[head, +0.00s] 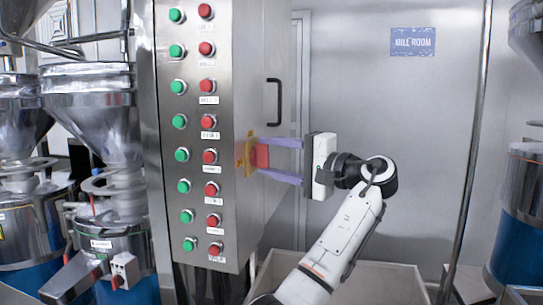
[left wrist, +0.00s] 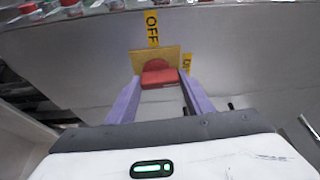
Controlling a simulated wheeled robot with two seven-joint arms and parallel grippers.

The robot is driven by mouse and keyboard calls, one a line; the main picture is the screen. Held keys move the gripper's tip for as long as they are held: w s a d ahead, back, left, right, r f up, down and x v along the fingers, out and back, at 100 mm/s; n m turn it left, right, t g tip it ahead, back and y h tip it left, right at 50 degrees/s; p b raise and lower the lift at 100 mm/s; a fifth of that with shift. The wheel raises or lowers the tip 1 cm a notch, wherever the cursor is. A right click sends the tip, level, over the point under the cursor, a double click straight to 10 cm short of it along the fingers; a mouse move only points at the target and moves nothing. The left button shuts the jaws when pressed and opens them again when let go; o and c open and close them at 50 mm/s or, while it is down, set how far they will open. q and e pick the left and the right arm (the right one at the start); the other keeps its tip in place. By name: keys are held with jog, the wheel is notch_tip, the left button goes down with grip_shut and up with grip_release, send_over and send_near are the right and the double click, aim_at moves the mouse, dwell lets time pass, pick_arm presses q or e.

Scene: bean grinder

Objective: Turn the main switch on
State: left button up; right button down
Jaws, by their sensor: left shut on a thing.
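The main switch (head: 250,147) is a red handle on a yellow plate, on the right-hand side face of the steel control cabinet. In the left wrist view the red handle (left wrist: 160,74) lies crosswise between my purple fingers, in front of the yellow plate. A yellow OFF label (left wrist: 152,28) is above the plate; a second yellow label (left wrist: 187,63) at its right is partly hidden. My left gripper (head: 261,157) is shut on the red handle, with a finger on each side. The handle's exact turn angle is hard to tell. My right gripper is not in view.
The cabinet front has columns of green buttons (head: 181,155) and red buttons (head: 210,156). A black door handle (head: 274,102) sits above the switch. Steel grinder hoppers (head: 90,95) stand at left. A pale open bin (head: 390,270) is below my arm.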

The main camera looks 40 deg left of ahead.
pick_arm(q)
jog(key=shift+m, duration=0.5)
jog(key=o, duration=1.1)
jog(key=shift+c, duration=0.2)
jog(key=shift+d, duration=0.1)
jog(key=w+d+b, duration=0.1)
jog(key=d+b, duration=0.1)
jog(key=d, duration=0.8)
jog(key=shift+w+r, duration=0.1)
